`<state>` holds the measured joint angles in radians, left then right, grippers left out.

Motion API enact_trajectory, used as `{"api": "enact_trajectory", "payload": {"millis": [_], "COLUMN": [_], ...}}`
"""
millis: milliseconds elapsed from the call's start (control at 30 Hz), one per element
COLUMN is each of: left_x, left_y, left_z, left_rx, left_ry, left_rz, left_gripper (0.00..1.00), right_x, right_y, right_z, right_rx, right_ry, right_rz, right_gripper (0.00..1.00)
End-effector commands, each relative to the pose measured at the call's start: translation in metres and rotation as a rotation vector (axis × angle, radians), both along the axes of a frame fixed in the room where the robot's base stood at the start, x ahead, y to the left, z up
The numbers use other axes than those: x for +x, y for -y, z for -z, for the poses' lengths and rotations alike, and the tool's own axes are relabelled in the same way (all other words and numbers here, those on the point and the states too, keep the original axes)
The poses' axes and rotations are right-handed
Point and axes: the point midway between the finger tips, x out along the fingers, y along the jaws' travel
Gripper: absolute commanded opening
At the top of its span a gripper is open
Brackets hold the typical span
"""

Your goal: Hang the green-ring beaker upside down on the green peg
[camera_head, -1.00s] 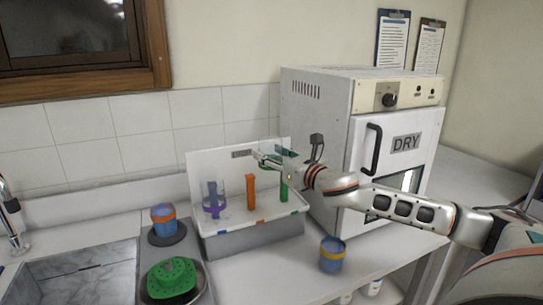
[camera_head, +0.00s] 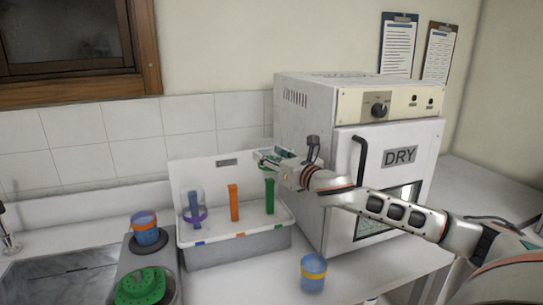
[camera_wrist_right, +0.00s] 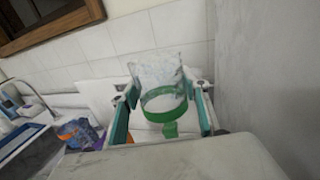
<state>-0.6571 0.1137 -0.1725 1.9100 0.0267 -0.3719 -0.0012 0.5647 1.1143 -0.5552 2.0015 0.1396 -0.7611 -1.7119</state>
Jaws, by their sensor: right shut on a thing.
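My right gripper (camera_head: 268,158) is above the green peg (camera_head: 269,196) on the white rack (camera_head: 187,231). In the wrist view, the gripper (camera_wrist_right: 162,112) is shut on the clear green-ring beaker (camera_wrist_right: 160,78), with its teal fingers on either side of the green ring. A green part, likely the peg (camera_wrist_right: 170,130), shows just below the ring. In the head view the beaker is mostly hidden by the gripper, so I cannot tell whether it touches the peg. My left gripper is in neither view.
A purple-ring beaker (camera_head: 195,215) is on the blue peg at the rack's left. The orange peg (camera_head: 234,203) is bare. A yellow-banded beaker (camera_head: 313,272) stands on the counter. The DRY oven (camera_head: 400,200) is close on the right. An orange-banded beaker (camera_head: 145,228) stands left.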

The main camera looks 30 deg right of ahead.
Motion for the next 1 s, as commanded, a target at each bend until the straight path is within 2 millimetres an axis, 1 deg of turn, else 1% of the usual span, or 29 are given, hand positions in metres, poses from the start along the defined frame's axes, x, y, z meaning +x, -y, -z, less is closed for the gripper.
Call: {"api": "enact_trajectory", "payload": {"millis": [167, 400, 700, 733, 833, 1000], "left_x": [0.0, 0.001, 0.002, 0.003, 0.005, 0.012], "left_y": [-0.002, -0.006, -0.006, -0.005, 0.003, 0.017], "left_z": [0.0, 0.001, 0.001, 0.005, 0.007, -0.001], "left_rx": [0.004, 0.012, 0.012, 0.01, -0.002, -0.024], "left_ry": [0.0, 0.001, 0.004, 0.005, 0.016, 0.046], "left_rz": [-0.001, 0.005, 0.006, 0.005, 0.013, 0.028], "left_gripper": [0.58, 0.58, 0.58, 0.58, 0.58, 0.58], "right_x": [0.0, 0.0, 0.0, 0.0, 0.0, 0.0], "right_y": [0.0, 0.0, 0.0, 0.0, 0.0, 0.0], "right_z": [0.01, 0.039, 0.078, 0.082, 0.095, 0.108], "right_rx": [0.001, 0.003, 0.002, 0.0, -0.001, -0.001], "right_ry": [-0.002, -0.003, -0.003, -0.001, 0.0, 0.001], "right_rz": [0.0, 0.0, 0.0, 0.0, 0.001, 0.001], "right_gripper": [0.24, 0.24, 0.24, 0.24, 0.24, 0.24]}}
